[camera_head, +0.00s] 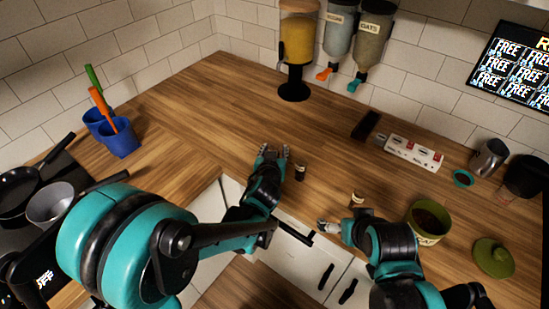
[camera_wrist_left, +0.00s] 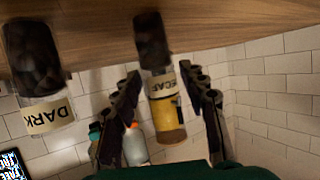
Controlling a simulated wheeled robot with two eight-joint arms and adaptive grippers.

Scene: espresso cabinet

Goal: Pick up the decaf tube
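The decaf tube (camera_wrist_left: 163,92) shows in the left wrist view, which is upside down. It is a small clear tube with a dark lower part and a tan label reading "ECAF". It appears between the two fingers of my left gripper (camera_wrist_left: 160,105), which are spread with no visible contact. In the head view, a small dark tube, likely the decaf one (camera_head: 300,170), stands on the counter just right of my left gripper (camera_head: 273,151). My right gripper (camera_head: 327,226) is at the counter's front edge; its finger opening is unclear.
A second tube labelled "DARK" (camera_wrist_left: 47,85) is close by; it seems to be the tube (camera_head: 357,199) near my right gripper. A green pot (camera_head: 428,222), a green lid (camera_head: 494,257) and a power strip (camera_head: 413,152) are to the right.

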